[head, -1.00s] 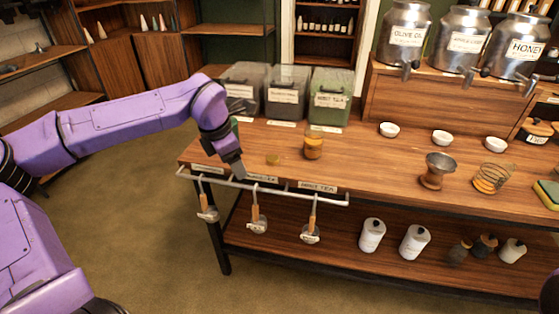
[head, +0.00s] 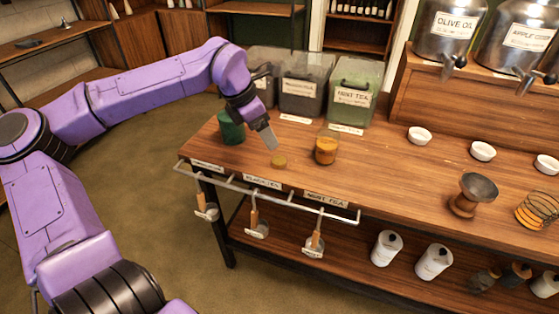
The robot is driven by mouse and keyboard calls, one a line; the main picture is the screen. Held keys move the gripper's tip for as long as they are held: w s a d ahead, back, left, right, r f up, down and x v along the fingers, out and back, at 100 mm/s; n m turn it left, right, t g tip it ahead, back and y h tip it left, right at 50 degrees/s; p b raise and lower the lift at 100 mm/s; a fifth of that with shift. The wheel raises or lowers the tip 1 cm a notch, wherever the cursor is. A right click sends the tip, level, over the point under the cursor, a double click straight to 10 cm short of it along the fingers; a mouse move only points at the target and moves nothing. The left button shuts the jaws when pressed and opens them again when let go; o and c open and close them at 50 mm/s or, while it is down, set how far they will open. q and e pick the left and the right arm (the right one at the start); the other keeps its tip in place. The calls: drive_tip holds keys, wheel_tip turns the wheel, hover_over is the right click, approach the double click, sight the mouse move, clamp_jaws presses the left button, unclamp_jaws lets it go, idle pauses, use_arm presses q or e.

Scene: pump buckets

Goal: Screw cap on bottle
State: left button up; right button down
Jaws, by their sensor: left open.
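The bottle (head: 326,150) is a small clear jar with orange-brown contents, standing upright near the table's front left. A small flat tan disc that looks like the cap (head: 279,161) lies on the wood to the left of the bottle, apart from it. My left gripper (head: 268,138) points down just behind and above the cap, left of the bottle. It is open and appears empty; its fingers overlap in this view. I see no contact with the cap. My right gripper is out of view.
A green jar (head: 231,128) stands left of my left gripper. Tea bins, including a mint tea bin (head: 353,92), stand behind. A rail (head: 270,194) with hanging scoops runs along the front edge. White bowls (head: 420,135) and a funnel-like stand (head: 472,194) are right; the wood between is clear.

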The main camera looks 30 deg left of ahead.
sight(279, 160)
use_arm(q)
drive_tip(key=x, duration=0.4)
drive_tip(key=shift+s, duration=0.15)
drive_tip(key=shift+f, duration=0.1)
drive_tip(key=x, duration=0.5)
drive_tip(key=shift+s+d+f, duration=0.1)
drive_tip(key=shift+s+d, duration=0.05)
drive_tip(key=shift+s, duration=0.2)
drive_tip(key=c, duration=1.1)
